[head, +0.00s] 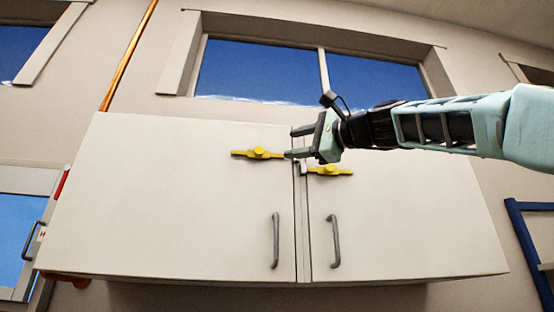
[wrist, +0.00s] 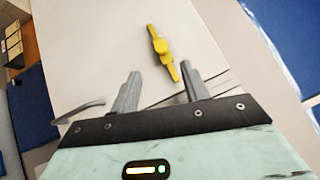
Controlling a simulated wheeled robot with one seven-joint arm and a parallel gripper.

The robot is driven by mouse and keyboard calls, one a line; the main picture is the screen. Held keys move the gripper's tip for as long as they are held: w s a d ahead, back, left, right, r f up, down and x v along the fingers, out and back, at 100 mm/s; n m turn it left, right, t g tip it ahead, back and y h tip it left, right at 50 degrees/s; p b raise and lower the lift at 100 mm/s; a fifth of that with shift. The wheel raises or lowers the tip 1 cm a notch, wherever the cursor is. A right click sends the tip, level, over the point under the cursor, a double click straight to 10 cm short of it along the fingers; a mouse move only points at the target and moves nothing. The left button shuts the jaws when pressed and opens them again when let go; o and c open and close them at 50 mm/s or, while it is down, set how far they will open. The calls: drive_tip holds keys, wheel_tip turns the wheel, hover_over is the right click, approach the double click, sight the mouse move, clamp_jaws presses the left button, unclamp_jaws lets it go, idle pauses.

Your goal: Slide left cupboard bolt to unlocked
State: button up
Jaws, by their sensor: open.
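The left cupboard bolt (head: 258,153) is a yellow bar with a round knob in its middle, lying roughly level near the top right of the left door (head: 160,200). My gripper (head: 290,143) is open and empty, pointing left, with its fingers by the bolt's right end. In the wrist view the yellow bolt (wrist: 161,47) lies slanted ahead of my open gripper (wrist: 160,70). Its lower end is close to the right fingertip; I cannot tell if they touch. The knob lies beyond the fingertips.
A second yellow bolt (head: 332,170) sits on the right door (head: 410,215), just below my gripper. Grey handles (head: 276,240) (head: 334,241) stand out lower on both doors, beside the centre seam. A window (head: 260,72) is above the cupboard. The left door's face is otherwise clear.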

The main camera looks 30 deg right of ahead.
drive_tip(key=b+v, duration=0.2)
drive_tip(key=v, duration=0.4)
idle(0.5)
